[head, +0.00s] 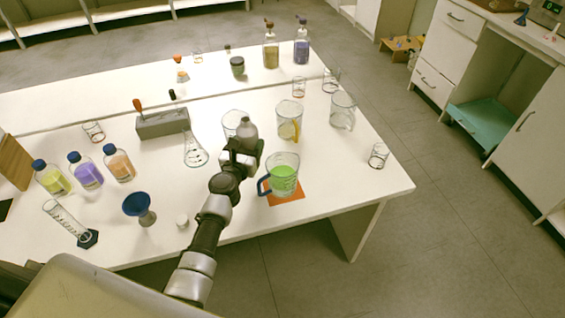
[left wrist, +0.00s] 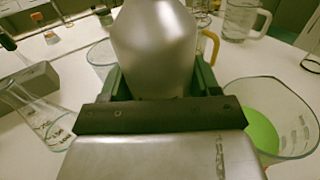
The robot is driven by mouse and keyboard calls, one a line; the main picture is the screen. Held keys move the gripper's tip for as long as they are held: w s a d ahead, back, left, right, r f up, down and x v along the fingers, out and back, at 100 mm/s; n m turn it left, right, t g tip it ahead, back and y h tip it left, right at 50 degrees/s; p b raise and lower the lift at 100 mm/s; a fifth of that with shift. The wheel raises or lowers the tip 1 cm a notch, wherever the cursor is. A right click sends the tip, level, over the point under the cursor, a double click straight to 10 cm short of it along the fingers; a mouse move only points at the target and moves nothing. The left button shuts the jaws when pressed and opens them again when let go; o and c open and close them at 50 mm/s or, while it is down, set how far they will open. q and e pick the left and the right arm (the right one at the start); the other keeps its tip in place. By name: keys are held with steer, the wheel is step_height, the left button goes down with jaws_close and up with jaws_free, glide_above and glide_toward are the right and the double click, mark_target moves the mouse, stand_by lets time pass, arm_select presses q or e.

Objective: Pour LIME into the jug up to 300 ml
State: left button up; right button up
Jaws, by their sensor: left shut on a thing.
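My left gripper (head: 240,152) is shut on a silver-grey bottle (head: 246,131), held upright above the table. The bottle also fills the top middle of the left wrist view (left wrist: 155,45); no label shows on it. A clear jug with a blue handle (head: 284,161) stands on an orange mat (head: 292,197), right of the gripper. Bright green liquid (head: 284,180) is in the jug; I cannot read its level against the marks. The jug also shows at the right of the left wrist view (left wrist: 294,100). My right gripper is not in view.
Behind the held bottle stand a clear beaker (head: 231,119), a yellow-handled jug (head: 290,112) and another jug (head: 342,108). A conical flask (head: 194,152), a blue funnel (head: 137,204) and a white cap (head: 182,220) are to the left. A small beaker (head: 378,154) stands near the right edge.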

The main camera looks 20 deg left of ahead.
arm_select(q)
steer(key=shift+r, duration=0.1)
steer(key=shift+w+a+r+p, duration=0.1)
steer(key=shift+a+r+p, duration=0.3)
steer(key=shift+r+p, duration=0.15)
steer(key=a+r+p, duration=0.3)
steer(key=a, duration=0.1)
steer(key=shift+w+a+r, duration=0.1)
steer(key=shift+w+r, duration=0.25)
steer(key=shift+r, duration=0.05)
